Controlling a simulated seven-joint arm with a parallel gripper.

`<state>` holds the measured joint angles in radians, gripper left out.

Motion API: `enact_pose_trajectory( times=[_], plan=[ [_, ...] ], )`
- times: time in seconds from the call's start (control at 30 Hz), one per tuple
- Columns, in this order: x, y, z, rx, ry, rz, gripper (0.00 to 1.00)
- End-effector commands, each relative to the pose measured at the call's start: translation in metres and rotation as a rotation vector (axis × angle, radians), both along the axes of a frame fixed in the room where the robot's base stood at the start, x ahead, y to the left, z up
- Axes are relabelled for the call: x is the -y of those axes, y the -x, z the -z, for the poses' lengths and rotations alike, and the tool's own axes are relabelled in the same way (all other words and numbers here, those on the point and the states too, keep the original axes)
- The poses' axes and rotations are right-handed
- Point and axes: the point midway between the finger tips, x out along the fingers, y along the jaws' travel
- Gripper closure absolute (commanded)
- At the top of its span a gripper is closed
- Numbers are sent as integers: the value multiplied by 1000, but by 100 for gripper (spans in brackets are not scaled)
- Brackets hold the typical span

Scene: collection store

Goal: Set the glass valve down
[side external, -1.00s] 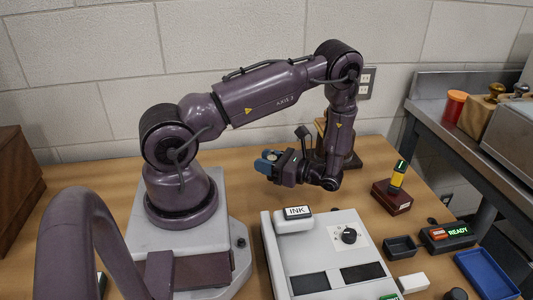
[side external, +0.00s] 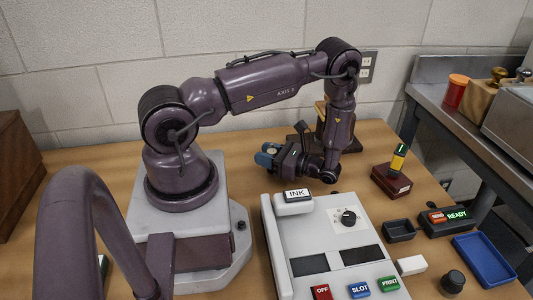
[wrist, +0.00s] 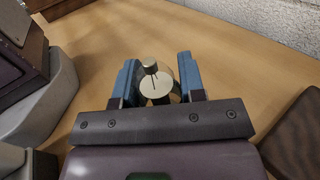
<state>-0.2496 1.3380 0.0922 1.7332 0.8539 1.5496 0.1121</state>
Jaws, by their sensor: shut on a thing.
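My gripper (side external: 264,155) has blue fingers and sits low over the wooden table (side external: 107,190), behind the grey machine with the INK block. In the wrist view my gripper (wrist: 160,80) is shut on the glass valve (wrist: 157,86). The valve shows as a pale round disc with a brassy cylindrical knob and a thin dark pin, between the two blue fingers. Its lower part is hidden by the fingers and the disc. I cannot tell whether its underside touches the table.
The grey machine (side external: 279,243) stands in front of my gripper. The table behind the fingers is clear in the wrist view.

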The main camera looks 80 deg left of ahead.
Motion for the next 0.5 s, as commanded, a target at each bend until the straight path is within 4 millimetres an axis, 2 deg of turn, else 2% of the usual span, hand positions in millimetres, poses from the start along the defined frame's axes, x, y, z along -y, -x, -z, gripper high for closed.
enact_pose_trajectory(
  times=[0.47,0.5],
  plan=[
    [0,0,10,0,0,0,86],
    [0,0,10,0,0,0,61]
  ],
)
